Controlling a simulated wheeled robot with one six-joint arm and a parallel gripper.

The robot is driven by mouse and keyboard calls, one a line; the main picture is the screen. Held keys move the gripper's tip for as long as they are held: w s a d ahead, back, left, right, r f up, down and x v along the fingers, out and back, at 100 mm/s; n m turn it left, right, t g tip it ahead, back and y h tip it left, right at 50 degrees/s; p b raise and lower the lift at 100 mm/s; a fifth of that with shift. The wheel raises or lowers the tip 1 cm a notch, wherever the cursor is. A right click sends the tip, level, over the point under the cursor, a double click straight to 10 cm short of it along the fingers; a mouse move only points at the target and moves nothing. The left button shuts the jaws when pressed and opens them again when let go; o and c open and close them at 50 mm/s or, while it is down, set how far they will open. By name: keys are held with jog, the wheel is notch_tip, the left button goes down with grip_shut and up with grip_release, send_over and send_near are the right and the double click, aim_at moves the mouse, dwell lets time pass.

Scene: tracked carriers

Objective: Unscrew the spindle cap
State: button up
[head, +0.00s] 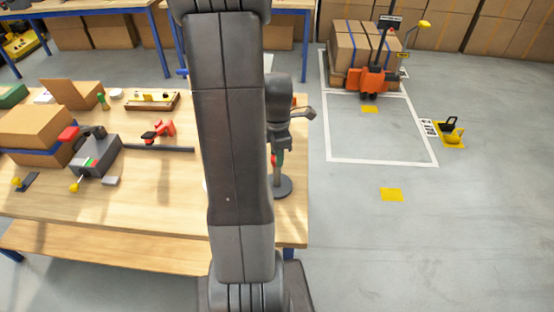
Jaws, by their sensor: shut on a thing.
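My gripper (280,148) points down at the right end of the workbench, just right of my upright arm link, which hides part of it. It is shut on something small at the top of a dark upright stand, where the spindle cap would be. The cap itself is too small and covered to make out. The stand's round grey base (284,187) rests on the bench top. A small red and green detail (273,160) shows beside the post, partly behind my arm.
The wooden workbench (150,215) holds a grey lever box (96,160), a red clamp (160,131), a wooden tray (152,101) and cardboard boxes (35,127). An orange pallet truck (372,78) with boxes stands in a white floor outline.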

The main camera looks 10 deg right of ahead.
jog(key=n, duration=0.7)
jog(key=o, duration=0.8)
jog(key=shift+o, duration=0.2)
